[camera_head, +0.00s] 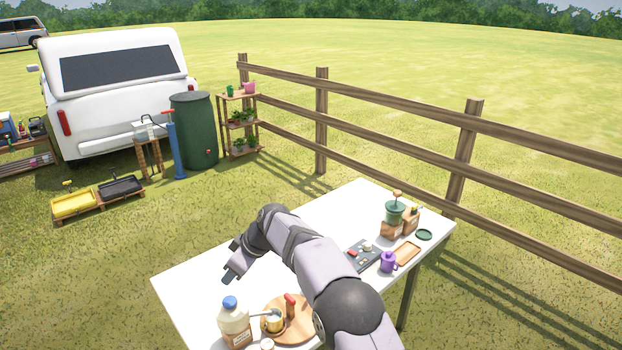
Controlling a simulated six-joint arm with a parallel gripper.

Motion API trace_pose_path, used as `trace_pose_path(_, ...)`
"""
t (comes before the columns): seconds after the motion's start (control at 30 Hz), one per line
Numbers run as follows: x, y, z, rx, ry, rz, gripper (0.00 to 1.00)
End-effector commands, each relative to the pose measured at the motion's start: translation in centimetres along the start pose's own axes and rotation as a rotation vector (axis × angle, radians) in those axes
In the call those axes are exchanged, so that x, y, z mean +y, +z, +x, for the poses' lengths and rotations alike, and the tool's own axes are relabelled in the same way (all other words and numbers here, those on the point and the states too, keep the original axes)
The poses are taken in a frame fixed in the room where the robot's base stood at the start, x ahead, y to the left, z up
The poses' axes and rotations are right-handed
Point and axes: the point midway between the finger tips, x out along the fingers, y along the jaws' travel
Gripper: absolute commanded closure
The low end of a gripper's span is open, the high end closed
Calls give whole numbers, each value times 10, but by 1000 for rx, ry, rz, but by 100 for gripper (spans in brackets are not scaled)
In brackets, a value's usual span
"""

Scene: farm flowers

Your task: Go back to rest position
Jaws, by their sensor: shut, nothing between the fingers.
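My gripper (233,272) is at the end of my dark and light grey arm, over the left part of the white table (190,288). It points down and to the left, and its fingers look shut with nothing between them. My arm reaches in from the bottom of the picture and crosses over the middle of the table, hiding part of the tabletop. How high the gripper is above the table is hard to tell.
A jug with a blue cap (235,322) and a round wooden tray (296,334) with small items stand at the near edge. A dark tray (358,262), purple mug (388,262) and green pot (395,213) stand right of my arm. A wooden fence (460,165) runs behind.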

Motion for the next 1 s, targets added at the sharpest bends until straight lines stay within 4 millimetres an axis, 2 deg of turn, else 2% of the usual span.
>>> trace_pose_path(0.17,12,37,-31,-58,36,129,100)
trace_pose_path(0.33,14,98,-75,-144,89,325,100)
trace_pose_path(0.47,5,151,-109,-210,136,483,100)
trace_pose_path(0.67,-30,234,-157,-303,209,719,100)
trace_pose_path(0.8,-67,291,-185,-363,261,878,100)
trace_pose_path(1.0,-127,360,-212,-433,328,1072,100)
